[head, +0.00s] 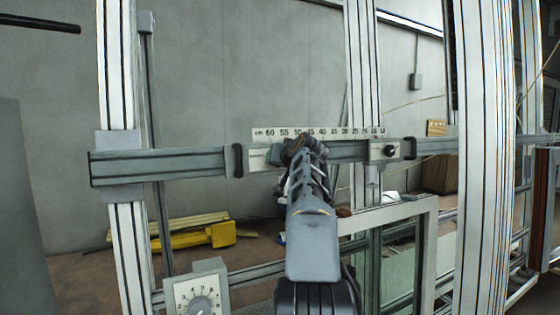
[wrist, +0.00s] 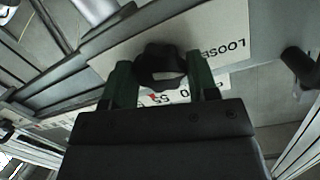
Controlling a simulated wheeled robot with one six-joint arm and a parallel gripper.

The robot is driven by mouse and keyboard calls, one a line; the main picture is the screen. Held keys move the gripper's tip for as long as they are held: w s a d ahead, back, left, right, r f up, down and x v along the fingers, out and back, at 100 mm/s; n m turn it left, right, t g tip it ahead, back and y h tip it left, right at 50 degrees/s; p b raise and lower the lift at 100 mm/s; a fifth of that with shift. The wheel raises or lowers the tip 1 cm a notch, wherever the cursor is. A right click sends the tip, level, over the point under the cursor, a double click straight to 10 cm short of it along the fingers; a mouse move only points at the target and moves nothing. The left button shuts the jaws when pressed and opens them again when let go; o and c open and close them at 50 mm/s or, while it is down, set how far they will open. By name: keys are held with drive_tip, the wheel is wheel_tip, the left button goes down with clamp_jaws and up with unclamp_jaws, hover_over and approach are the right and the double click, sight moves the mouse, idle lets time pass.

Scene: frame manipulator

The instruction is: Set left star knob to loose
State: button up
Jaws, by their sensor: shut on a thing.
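The left star knob (wrist: 160,62) is dark and lobed. In the wrist view it sits between the two green fingers of my gripper (wrist: 163,78), which is shut on it. The knob is in front of a pale plate (wrist: 215,35) on which the word LOOSE can be read, upside down. A small red mark shows below the knob, partly hidden by my gripper. In the head view my gripper (head: 302,150) reaches the left carriage on the horizontal rail (head: 165,165) and covers most of the knob. The carriage's pale label (head: 258,157) shows just left of it.
A centimetre scale (head: 320,133) runs above the rail. A second carriage with a black knob (head: 390,151) is to the right. Dark end stops (head: 238,160) flank the carriages. Upright aluminium posts (head: 484,170) stand on both sides, and a dial box (head: 197,295) is low on the left.

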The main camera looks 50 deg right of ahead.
drive_tip(key=o, duration=0.9)
drive_tip(key=shift+s, duration=0.1)
drive_tip(key=b+v, duration=0.2)
drive_tip(key=v, duration=1.1)
drive_tip(key=shift+s+a+r, duration=0.1)
drive_tip(key=shift+s+a, duration=0.05)
drive_tip(key=shift+s, duration=0.15)
